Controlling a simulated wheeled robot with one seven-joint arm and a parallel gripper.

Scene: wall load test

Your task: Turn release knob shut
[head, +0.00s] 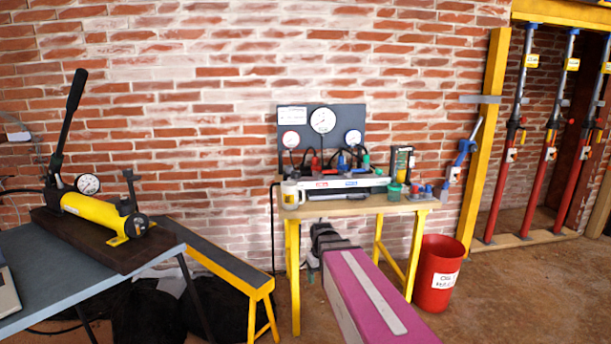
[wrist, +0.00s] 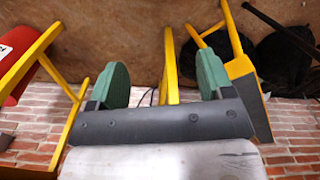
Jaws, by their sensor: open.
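A yellow hand pump (head: 95,211) with a long raised black lever and a gauge sits on a dark board on the left table. A round black knob (head: 137,226) at the pump's right end looks like the release knob; its turn position cannot be told. My gripper (wrist: 163,85) shows in the wrist view with its two green pads wide apart and nothing between them. In the head view, my arm reaches toward the front of the middle bench, well right of the pump. The wrist view shows neither pump nor knob.
The middle bench (head: 350,208) carries a gauge panel (head: 322,135), a mug (head: 290,194) and small items. A yellow-legged trestle (head: 213,259) stands between it and the left table (head: 60,266). A red bin (head: 438,273) stands at right. Red props line the far right.

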